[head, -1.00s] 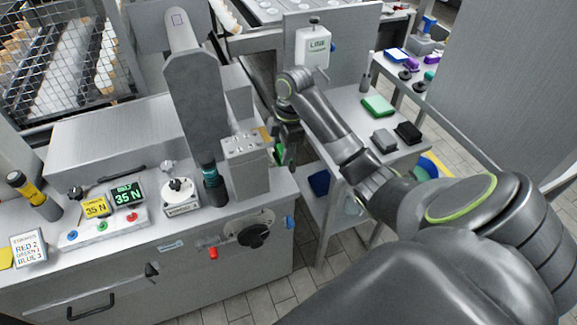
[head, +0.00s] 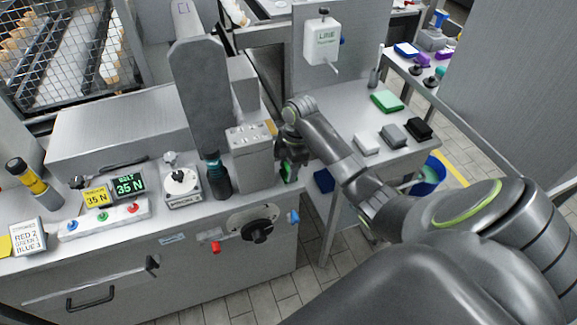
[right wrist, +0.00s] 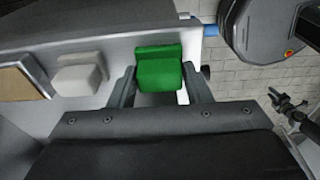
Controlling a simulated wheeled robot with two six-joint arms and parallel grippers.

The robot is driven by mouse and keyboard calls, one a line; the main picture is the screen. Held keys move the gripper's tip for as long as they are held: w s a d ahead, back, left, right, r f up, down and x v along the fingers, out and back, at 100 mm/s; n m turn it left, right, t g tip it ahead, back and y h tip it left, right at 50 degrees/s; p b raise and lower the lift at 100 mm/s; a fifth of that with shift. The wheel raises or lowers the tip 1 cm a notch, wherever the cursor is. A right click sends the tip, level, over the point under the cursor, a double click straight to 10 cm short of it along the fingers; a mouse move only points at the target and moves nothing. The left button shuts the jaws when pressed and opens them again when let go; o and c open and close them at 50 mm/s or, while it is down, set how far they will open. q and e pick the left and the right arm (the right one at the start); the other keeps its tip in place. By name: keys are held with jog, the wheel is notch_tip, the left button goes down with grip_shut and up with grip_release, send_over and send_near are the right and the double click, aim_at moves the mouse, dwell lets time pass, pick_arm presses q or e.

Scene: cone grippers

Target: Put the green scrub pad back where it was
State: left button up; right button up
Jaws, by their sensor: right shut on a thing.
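My right gripper (head: 290,160) is at the right end of the metal machine bench, beside the grey box. It is shut on a green scrub pad (right wrist: 158,72), which sits between both fingers in the right wrist view. Only a small green part of this pad shows in the head view (head: 289,173). I cannot tell whether the pad touches the metal edge behind it. My left gripper is not in view.
A white block (right wrist: 80,76) and a brown block (right wrist: 18,83) are left of the held pad in the right wrist view. A blue bin (head: 428,178) stands on the floor.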

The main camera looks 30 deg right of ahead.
jog(key=shift+f, duration=0.1)
jog(key=o, duration=0.9)
jog(key=r, duration=0.5)
jog(key=d+r, duration=0.1)
jog(key=r, duration=0.1)
jog(key=shift+s+d+r+b, duration=0.1)
jog(key=shift+r+b, duration=0.05)
jog(key=shift+b, duration=0.15)
jog(key=shift+s+d+r+p, duration=0.1)
jog(key=shift+d+r+p, duration=0.05)
jog(key=shift+r+p, duration=1)
jog(key=shift+s+d+r+p, duration=0.1)
jog(key=shift+d+r+p, duration=0.05)
jog(key=shift+r+p, duration=1)
jog(key=shift+r, duration=0.1)
